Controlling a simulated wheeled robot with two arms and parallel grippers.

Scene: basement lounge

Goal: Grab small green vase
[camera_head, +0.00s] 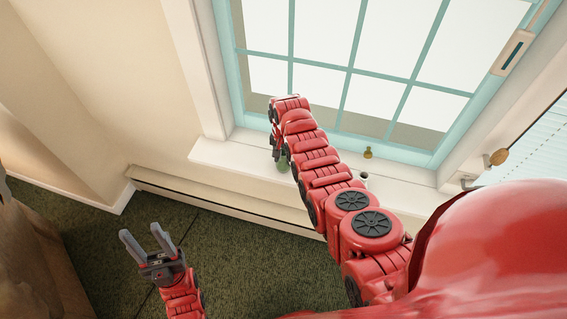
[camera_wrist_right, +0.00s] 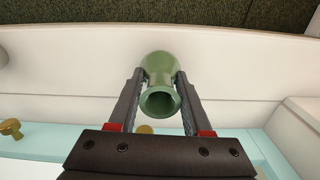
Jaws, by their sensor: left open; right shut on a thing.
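The small green vase (camera_wrist_right: 160,66) is between the fingers of my right gripper (camera_wrist_right: 160,88) in the right wrist view. My right gripper is shut on it, with one finger on each side of its neck, and its open mouth faces the camera. I cannot tell whether the vase touches the sill. My left gripper (camera_head: 147,238) is open and empty above the green carpet at the lower left.
The white sill (camera_head: 225,156) runs below a teal-framed window (camera_head: 351,70). A baseboard heater (camera_head: 220,205) runs along the wall. Open carpet (camera_head: 235,262) lies below.

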